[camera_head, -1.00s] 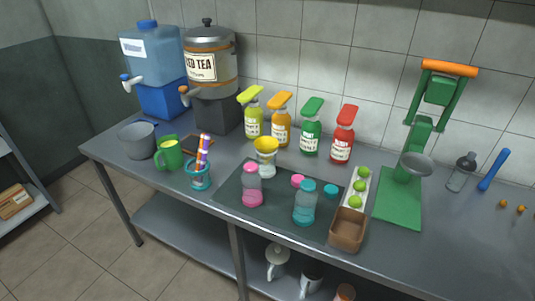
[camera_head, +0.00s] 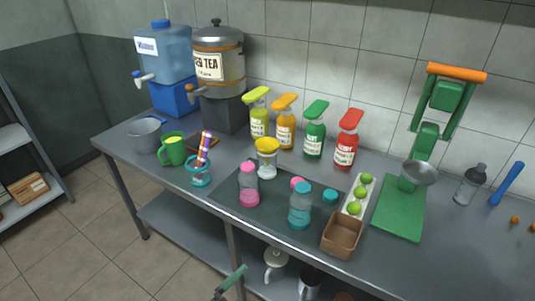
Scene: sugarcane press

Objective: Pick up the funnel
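The yellow funnel (camera_head: 267,145) sits upright on top of a small clear container (camera_head: 267,169) at the back edge of the dark mat. It stands in front of the yellow and orange bottles, just behind the pink-based shaker. A small grey-green part, seemingly the tip of my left gripper (camera_head: 231,279), shows at the bottom edge, below and in front of the table. It is far from the funnel, and its fingers cannot be made out clearly. My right gripper is not in view.
On the dark mat (camera_head: 232,193) stand a pink-based shaker (camera_head: 249,187) and a teal-based shaker (camera_head: 301,208). A straw cup (camera_head: 199,174) is left of it. Syrup bottles (camera_head: 314,134) line the back. A brown box (camera_head: 342,236) and green press (camera_head: 403,210) are at right.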

